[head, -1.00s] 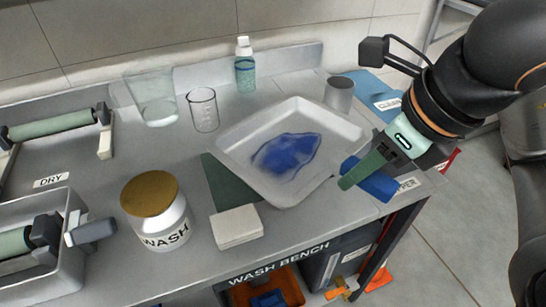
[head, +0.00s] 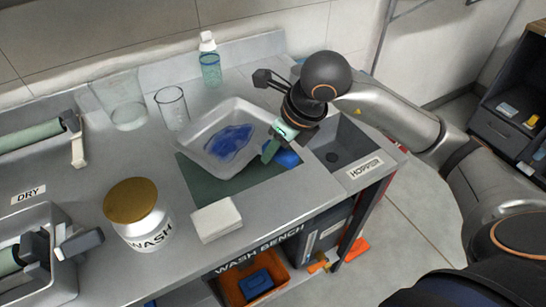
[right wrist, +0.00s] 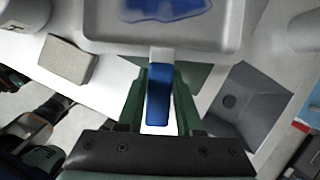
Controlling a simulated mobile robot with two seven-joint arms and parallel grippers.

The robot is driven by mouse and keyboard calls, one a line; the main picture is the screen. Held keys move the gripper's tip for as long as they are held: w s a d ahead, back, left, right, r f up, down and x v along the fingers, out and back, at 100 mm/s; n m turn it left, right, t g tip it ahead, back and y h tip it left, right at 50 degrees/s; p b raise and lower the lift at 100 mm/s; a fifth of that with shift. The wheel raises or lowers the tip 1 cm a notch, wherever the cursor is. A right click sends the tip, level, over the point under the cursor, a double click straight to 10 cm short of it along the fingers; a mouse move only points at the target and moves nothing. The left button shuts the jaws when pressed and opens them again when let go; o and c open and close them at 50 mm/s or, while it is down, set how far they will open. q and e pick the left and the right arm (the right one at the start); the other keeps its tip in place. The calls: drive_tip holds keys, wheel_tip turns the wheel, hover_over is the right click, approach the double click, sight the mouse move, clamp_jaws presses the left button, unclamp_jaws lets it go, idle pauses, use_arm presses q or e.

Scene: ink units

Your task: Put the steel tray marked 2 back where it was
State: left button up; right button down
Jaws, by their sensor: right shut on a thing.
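A pale grey tray (head: 270,113) with a blue ink patch (head: 229,139) inside is over the back of the dark green mat (head: 222,186). I see no number on it. My right gripper (head: 272,148) is at the tray's right front side. In the right wrist view its green fingers (right wrist: 160,78) are closed around the blue handle (right wrist: 158,100), which joins the rim of the tray (right wrist: 160,42). The tray looks level and low; I cannot tell whether it touches the mat.
A HOPPER basin (head: 345,140) is right of the mat. A white block (head: 216,220) and a WASH jar (head: 137,213) stand at front. A beaker (head: 172,108), a pitcher (head: 122,100) and a bottle (head: 209,65) stand behind. A metal tray with a roller (head: 60,285) is at left.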

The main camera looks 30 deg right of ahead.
drive_tip(key=shift+s+d+x, duration=0.15)
drive_tip(key=shift+x, duration=0.8)
drive_tip(key=shift+s+d+x, duration=0.15)
drive_tip(key=shift+d+x, duration=0.05)
drive_tip(key=shift+x, duration=0.8)
drive_tip(key=shift+f, duration=0.15)
drive_tip(key=shift+f, duration=0.15)
drive_tip(key=c, duration=0.6)
unclamp_jaws()
drive_tip(key=shift+o, duration=0.2)
drive_tip(key=shift+r, duration=0.3)
drive_tip(key=p+v, duration=0.1)
drive_tip(key=v, duration=0.9)
drive_tip(key=shift+s+r, duration=0.15)
drive_tip(key=shift+r, duration=0.15)
drive_tip(key=shift+s+d+r, duration=0.1)
drive_tip(key=shift+s+r, duration=0.15)
drive_tip(key=shift+r, duration=0.25)
